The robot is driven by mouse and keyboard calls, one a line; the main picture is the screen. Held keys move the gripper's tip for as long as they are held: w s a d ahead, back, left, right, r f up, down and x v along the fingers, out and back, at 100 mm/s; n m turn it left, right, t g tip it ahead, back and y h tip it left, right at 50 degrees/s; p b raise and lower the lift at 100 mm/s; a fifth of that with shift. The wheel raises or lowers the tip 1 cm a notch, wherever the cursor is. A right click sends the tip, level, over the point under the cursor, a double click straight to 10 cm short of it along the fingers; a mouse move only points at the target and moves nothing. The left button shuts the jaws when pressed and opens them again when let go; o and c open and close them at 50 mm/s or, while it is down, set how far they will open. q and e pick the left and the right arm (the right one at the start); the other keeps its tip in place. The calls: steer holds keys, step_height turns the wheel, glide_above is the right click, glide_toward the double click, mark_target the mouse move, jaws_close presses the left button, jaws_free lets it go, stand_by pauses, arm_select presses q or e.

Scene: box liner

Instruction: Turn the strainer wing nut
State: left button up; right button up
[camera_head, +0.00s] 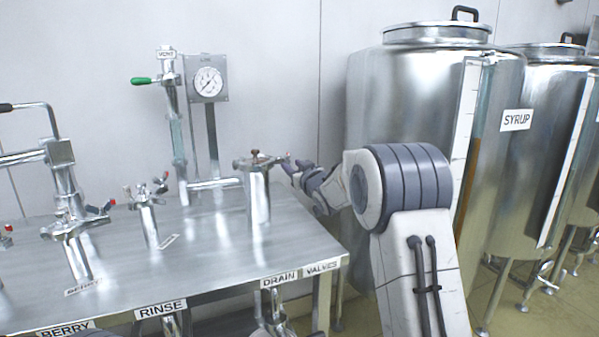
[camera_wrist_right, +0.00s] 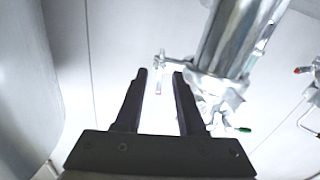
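The strainer (camera_head: 258,195) is an upright shiny metal cylinder on the steel table, with a lid and a small brownish knob on top. A small metal fitting (camera_head: 286,158) sticks out from the lid's right side and looks like the wing nut. My right gripper (camera_head: 288,168) is just right of the lid, close to that fitting. In the right wrist view its two dark fingers (camera_wrist_right: 160,75) are apart, with no object held between them. There the strainer (camera_wrist_right: 228,35) appears inverted at upper right, and a thin rod with a crosspiece (camera_wrist_right: 160,62) shows between the fingertips. Whether they touch is unclear. My left gripper is out of view.
A vent pipe (camera_head: 174,120) with a green handle and a gauge (camera_head: 208,82) stand behind the strainer. Several valves with red-tipped handles (camera_head: 75,228) stand at left on the table (camera_head: 215,250). A large steel tank (camera_head: 400,100) stands behind my right arm, beside a syrup tank (camera_head: 535,170).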

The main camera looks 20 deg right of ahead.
steer(key=s, duration=0.9)
steer(key=shift+s+d+b, duration=0.15)
steer(key=shift+s+b, duration=0.15)
steer(key=shift+b, duration=0.05)
